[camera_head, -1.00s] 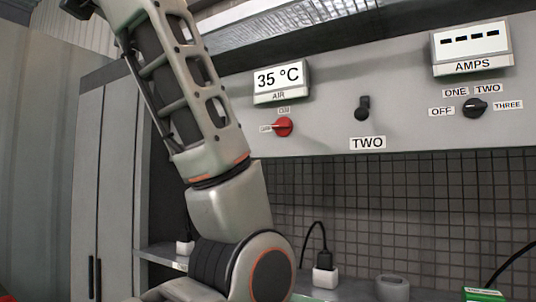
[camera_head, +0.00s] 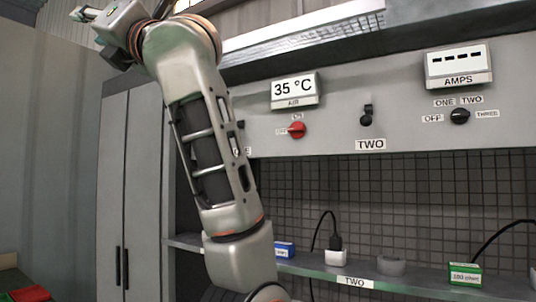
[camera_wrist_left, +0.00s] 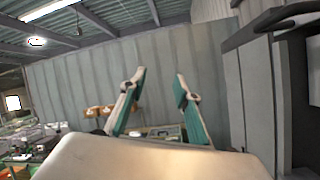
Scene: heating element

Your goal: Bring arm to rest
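My left arm (camera_head: 207,130) rises across the left half of the head view and bends over at the top. My left gripper (camera_head: 86,14) is small at the top left of that view, beside the upper wall. In the left wrist view its two green-and-grey fingers (camera_wrist_left: 160,80) stand apart with nothing between them. My right gripper is in neither view.
A panel holds a 35 °C air display (camera_head: 294,90), a red knob (camera_head: 297,130), a black switch (camera_head: 366,117) and an AMPS display (camera_head: 458,67). Below, a shelf (camera_head: 320,268) carries a plug (camera_head: 336,256), a grey ring (camera_head: 391,265) and a green box (camera_head: 466,275). Tall cabinets (camera_head: 128,190) stand left.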

